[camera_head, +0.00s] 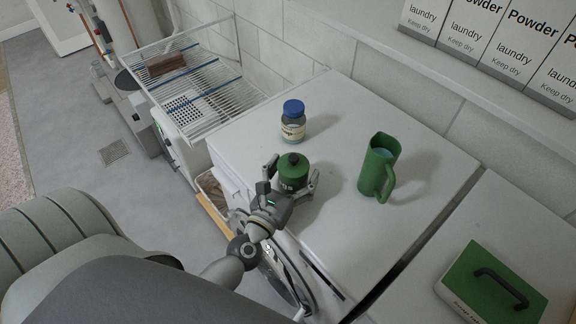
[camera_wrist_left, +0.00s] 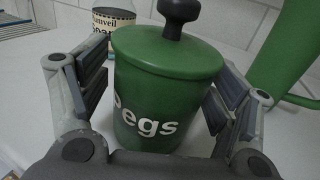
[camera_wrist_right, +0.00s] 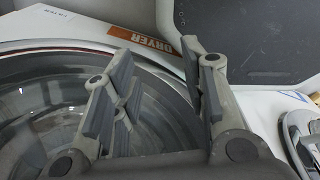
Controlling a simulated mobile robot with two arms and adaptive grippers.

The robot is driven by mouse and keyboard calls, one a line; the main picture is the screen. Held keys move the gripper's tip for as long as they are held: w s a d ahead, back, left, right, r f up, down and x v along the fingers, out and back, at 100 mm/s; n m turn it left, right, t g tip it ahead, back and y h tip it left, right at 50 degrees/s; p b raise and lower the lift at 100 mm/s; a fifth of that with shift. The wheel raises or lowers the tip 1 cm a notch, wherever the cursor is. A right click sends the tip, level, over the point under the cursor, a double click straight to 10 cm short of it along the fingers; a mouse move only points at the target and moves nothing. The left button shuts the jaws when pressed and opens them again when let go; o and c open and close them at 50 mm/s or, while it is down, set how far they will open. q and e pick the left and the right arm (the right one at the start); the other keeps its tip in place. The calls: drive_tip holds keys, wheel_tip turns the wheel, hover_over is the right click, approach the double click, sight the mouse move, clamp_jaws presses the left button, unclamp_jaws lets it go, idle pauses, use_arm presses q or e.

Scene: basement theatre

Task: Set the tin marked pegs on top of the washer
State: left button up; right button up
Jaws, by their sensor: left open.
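The green tin marked pegs (camera_head: 293,174), with a dark knob on its lid, appears upright on the white top of the left machine (camera_head: 330,245). Its lettering, partly hidden, shows in the left wrist view (camera_wrist_left: 165,110). My left gripper (camera_head: 291,178) is open, its fingers on either side of the tin. In the left wrist view, the tin stands between the open fingers (camera_wrist_left: 160,85); its base is hidden. No label tells me whether this machine is the washer. My right gripper (camera_wrist_right: 160,75) is open and empty, near a round glass door (camera_wrist_right: 50,105) and a "DRYER" label (camera_wrist_right: 145,42).
A blue-capped jar (camera_head: 293,124) stands behind the tin and a green jug (camera_head: 378,170) to its right. A green-topped box with a handle (camera_head: 470,285) sits on the right machine. A wire rack (camera_head: 195,85) is at left. Powder boxes (camera_head: 500,40) line the back.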

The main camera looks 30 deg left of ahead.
use_arm(q)
drive_tip(key=s+b, duration=0.4)
drive_tip(key=s, duration=0.8)
drive_tip(key=shift+d+r+b, duration=0.15)
drive_tip(key=shift+d+b, duration=0.2)
drive_tip(key=shift+b, duration=0.05)
